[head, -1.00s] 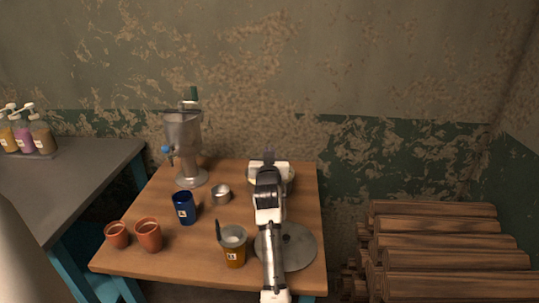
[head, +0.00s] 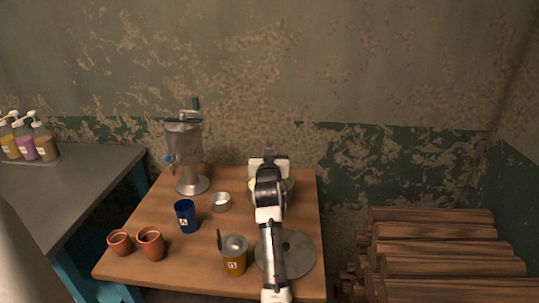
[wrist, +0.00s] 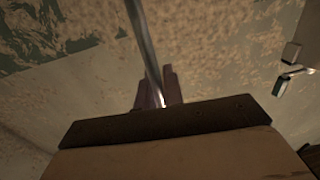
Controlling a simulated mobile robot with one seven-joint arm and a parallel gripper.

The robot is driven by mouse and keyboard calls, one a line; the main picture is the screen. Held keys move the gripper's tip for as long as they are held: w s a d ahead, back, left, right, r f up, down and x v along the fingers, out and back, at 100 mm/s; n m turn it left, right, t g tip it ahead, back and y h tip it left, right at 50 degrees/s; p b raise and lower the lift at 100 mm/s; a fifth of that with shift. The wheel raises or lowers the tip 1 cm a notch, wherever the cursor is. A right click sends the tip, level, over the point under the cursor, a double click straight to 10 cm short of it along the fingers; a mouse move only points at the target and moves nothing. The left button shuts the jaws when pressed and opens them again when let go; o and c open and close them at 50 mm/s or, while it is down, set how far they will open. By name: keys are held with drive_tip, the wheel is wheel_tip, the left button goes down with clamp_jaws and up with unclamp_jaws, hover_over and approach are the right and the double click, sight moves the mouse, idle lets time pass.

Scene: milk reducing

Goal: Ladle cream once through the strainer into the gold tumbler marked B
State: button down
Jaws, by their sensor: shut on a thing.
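The gold tumbler marked B (head: 235,265) stands upright near the front edge of the wooden table in the head view. The strainer (head: 234,243) sits on its mouth, with a dark handle sticking up at the left. My gripper (wrist: 157,92) is shut on a thin metal rod (wrist: 145,40), which looks like the ladle's handle, in the wrist view. In the head view my arm reaches toward the back of the table, over a pale-rimmed vessel (head: 289,187) that it mostly hides. The ladle's bowl and any cream in it are out of sight.
A blue tumbler marked A (head: 186,217), a small metal cup (head: 221,202) and two terracotta cups (head: 150,243) stand to the left. A metal dispenser (head: 186,150) stands at the back left. Stacked logs (head: 440,250) are at the right.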

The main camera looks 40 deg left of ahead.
sight(269, 144)
drive_tip(key=shift+r+p, duration=1.25)
drive_tip(key=shift+r, duration=1.05)
drive_tip(key=shift+s+a, duration=0.15)
drive_tip(key=shift+s+a+r+n+p, duration=0.1)
drive_tip(key=shift+s+a+n, duration=0.15)
drive_tip(key=shift+n, duration=0.25)
drive_tip(key=shift+s+a+n+p, duration=0.15)
drive_tip(key=shift+s+a+n, duration=0.05)
drive_tip(key=shift+a+n, duration=0.25)
drive_tip(key=shift+s+a+r+n+p, duration=0.1)
drive_tip(key=shift+s+a+n, duration=0.15)
drive_tip(key=shift+n, duration=0.3)
drive_tip(key=shift+f, duration=0.1)
